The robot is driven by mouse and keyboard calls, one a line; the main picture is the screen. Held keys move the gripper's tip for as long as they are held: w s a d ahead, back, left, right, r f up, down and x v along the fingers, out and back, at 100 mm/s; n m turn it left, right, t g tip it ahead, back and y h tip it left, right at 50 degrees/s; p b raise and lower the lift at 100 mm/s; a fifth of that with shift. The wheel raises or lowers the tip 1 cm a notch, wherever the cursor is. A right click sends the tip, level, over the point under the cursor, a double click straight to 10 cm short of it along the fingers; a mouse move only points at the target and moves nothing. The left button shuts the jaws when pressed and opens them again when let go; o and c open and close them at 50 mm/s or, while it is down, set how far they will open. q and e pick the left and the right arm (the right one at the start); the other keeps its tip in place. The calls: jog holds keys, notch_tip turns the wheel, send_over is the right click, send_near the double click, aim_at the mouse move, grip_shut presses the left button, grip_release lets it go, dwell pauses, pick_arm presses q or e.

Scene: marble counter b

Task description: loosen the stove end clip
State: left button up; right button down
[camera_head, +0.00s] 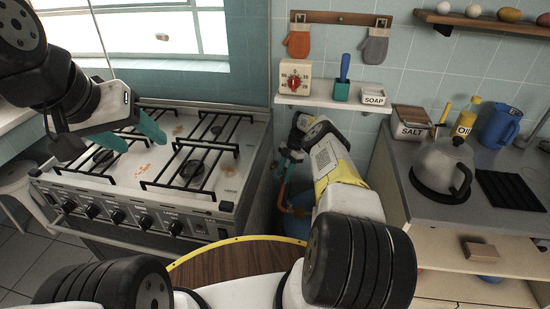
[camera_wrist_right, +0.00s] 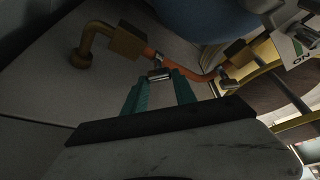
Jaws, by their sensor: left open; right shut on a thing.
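The orange hose (camera_wrist_right: 200,73) runs from a brass elbow fitting (camera_wrist_right: 96,38) to another fitting on the right in the right wrist view. A small metal clip (camera_wrist_right: 160,74) sits on the hose near the brass elbow. My right gripper (camera_wrist_right: 160,82) has its teal fingers shut on this clip. A second metal clip (camera_wrist_right: 229,84) is at the hose's other end. In the head view, the hose (camera_head: 284,190) shows partly beside the stove (camera_head: 160,180); my right arm hides the clip. My left gripper (camera_head: 108,145) is open and empty above the stove top.
A blue gas cylinder (camera_wrist_right: 195,15) stands close to the hose, with a part marked "ON" (camera_wrist_right: 300,52) at the right. Black pan grates (camera_head: 205,150) lie under my left gripper. A kettle (camera_head: 442,168) stands on the right counter. A round wooden table (camera_head: 235,262) is in front.

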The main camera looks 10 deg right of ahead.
jog(key=shift+d, duration=0.1)
jog(key=c, duration=1)
grip_release()
